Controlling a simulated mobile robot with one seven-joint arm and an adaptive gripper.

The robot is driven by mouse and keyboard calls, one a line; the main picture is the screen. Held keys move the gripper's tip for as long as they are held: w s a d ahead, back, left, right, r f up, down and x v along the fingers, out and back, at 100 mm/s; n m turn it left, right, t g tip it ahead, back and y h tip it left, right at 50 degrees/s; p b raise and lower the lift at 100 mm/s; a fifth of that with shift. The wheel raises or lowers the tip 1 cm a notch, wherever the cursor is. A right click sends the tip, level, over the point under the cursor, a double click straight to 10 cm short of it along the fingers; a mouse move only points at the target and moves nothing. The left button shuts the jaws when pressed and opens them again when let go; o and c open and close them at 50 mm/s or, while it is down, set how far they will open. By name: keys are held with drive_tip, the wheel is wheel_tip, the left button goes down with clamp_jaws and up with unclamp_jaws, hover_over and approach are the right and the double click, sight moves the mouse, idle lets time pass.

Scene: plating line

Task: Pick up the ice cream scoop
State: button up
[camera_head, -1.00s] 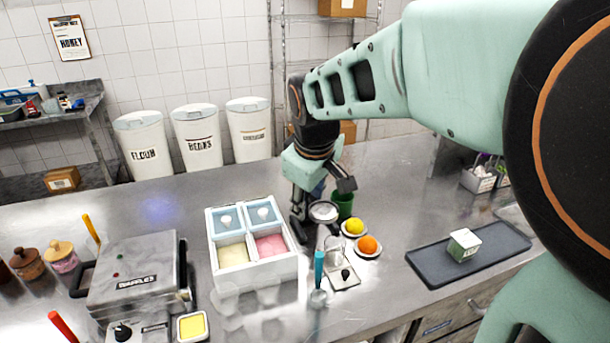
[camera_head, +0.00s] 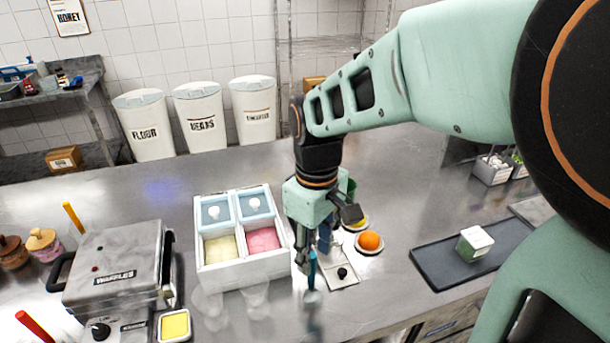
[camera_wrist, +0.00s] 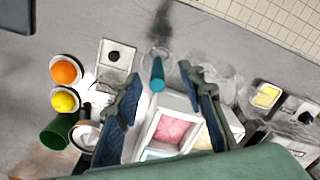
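The ice cream scoop (camera_head: 311,271) stands upright, its teal handle up and its lower end in a clear, see-through holder (camera_head: 312,297) beside the white ice cream box. My gripper (camera_head: 318,252) is low over the counter at the top of the handle. In the wrist view my gripper (camera_wrist: 161,78) is open, with a blue-padded finger on each side. The teal handle (camera_wrist: 157,74) shows in line with the gap between the fingertips. I cannot tell whether a finger touches it. The scoop's head is hard to make out.
The white box (camera_head: 243,276) with pink and yellow ice cream is close on the left. An orange (camera_head: 369,240) on a small dish and a dispenser plate (camera_head: 342,281) are close on the right. A waffle maker (camera_head: 112,268) stands farther left, a dark tray (camera_head: 440,272) farther right.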

sight(312, 267)
drive_tip(key=shift+w+a+f+b, duration=0.1)
drive_tip(key=shift+w+f+b, duration=0.1)
drive_tip(key=shift+f+b, duration=0.6)
drive_tip(key=shift+w+a+f+b, duration=0.15)
drive_tip(key=shift+f+b, duration=0.3)
drive_tip(key=shift+f, duration=0.55)
drive_tip(key=shift+w+d+f+b, duration=0.1)
drive_tip(key=shift+w+f+b, duration=0.15)
drive_tip(key=shift+f+b, duration=0.85)
drive_tip(key=shift+f, duration=0.35)
clamp_jaws()
